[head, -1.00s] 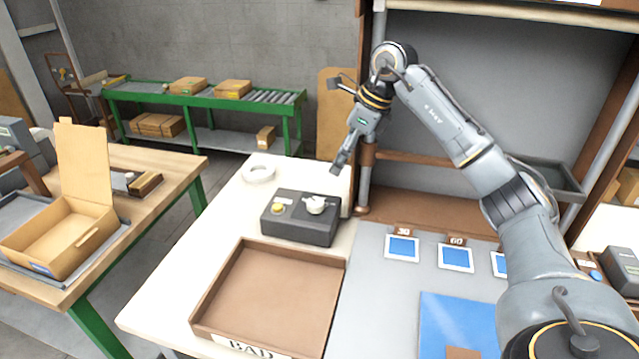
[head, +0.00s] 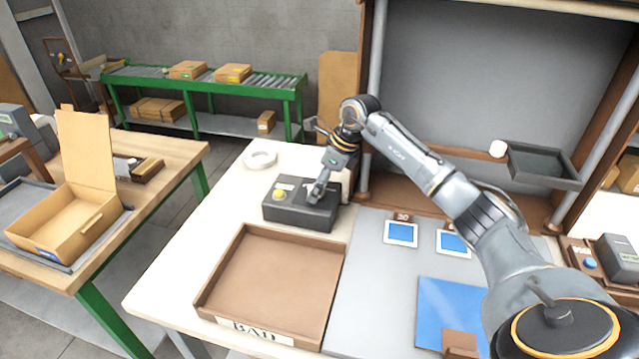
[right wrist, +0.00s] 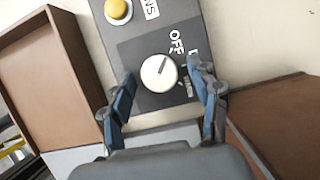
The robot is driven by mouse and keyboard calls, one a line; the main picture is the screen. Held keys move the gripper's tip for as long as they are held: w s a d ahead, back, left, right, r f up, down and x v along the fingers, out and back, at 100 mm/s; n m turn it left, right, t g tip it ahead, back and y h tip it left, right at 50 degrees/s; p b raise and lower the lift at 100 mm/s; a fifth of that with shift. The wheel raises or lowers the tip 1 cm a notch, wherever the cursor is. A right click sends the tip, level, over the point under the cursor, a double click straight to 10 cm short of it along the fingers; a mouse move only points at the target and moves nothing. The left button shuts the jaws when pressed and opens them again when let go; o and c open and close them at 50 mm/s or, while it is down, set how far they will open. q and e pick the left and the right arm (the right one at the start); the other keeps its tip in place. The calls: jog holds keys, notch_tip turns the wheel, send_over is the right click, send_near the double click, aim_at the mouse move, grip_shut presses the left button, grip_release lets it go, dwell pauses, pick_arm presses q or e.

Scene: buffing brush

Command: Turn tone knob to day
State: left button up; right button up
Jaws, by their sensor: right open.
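The dark control box (head: 290,213) stands on the white table behind the brown tray. Other labels right of the knob are partly hidden by a finger. My right gripper (head: 316,196) is over the box and covers the knob in the head view. In the right wrist view, the open fingers of the right gripper (right wrist: 160,92) are on either side of the knob; contact cannot be told. My left gripper is not in view.
A yellow button (right wrist: 117,9) is on the same box. The brown BAD tray (head: 270,285) stands in front of the box, and a white roll (head: 261,159) lies behind it. Blue-and-white cards (head: 401,233) lie on the grey mat to the right.

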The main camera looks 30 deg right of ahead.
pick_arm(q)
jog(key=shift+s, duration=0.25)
pick_arm(e)
jog(key=shift+c, duration=1.3)
jog(key=c, duration=0.9)
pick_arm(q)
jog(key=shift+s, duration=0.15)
pick_arm(e)
jog(key=shift+m, duration=0.3)
jog(key=m, duration=0.1)
jog(key=m+h, duration=0.1)
jog(key=m, duration=0.1)
jog(key=m+t, duration=0.1)
jog(key=shift+s+a+m+h, duration=0.1)
jog(key=shift+a+m+h, duration=0.2)
jog(key=shift+h, duration=0.1)
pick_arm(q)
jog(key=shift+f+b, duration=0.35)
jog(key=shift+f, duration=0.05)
pick_arm(e)
jog(key=shift+a+m+h, duration=0.1)
jog(key=shift+m+h, duration=0.8)
jog(key=shift+m, duration=1.4)
